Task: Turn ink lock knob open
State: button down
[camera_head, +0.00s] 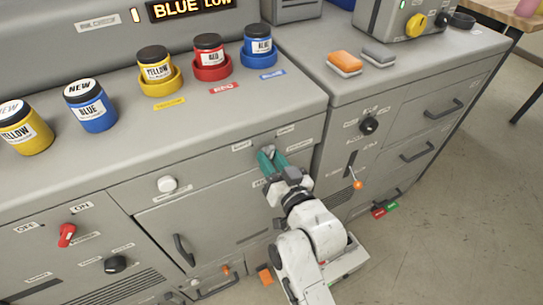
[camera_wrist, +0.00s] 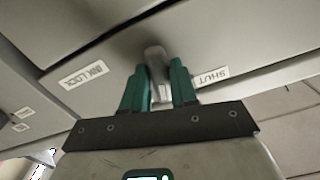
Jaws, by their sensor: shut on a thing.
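The ink lock knob (camera_wrist: 154,55) is a grey bar-shaped handle on the grey cabinet front. In the wrist view it stands between the green fingers of my gripper (camera_wrist: 157,78), which is shut on it. A label reading INK LOCK (camera_wrist: 84,75) is to its left and one reading SHUT (camera_wrist: 210,77) is to its right. In the head view my gripper (camera_head: 272,156) is at the upper right of the cabinet front, and its fingers hide most of the knob.
A cabinet door with a dark handle (camera_head: 183,250) and a pale knob (camera_head: 167,184) are left of my gripper. An orange-tipped lever (camera_head: 357,184) is to its right. Ink jars, including a blue jar (camera_head: 90,106), stand on the counter (camera_head: 230,115) above. The floor at right (camera_head: 465,190) is clear.

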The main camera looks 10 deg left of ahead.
jog(key=m+p, duration=0.2)
jog(key=m, duration=0.2)
jog(key=shift+m+p, duration=0.5)
jog(key=shift+m, duration=0.5)
jog(key=c, duration=0.9)
grip_release()
jog(key=shift+s, duration=0.1)
jog(key=shift+b+v, duration=1.55)
jog(key=shift+v, duration=3.85)
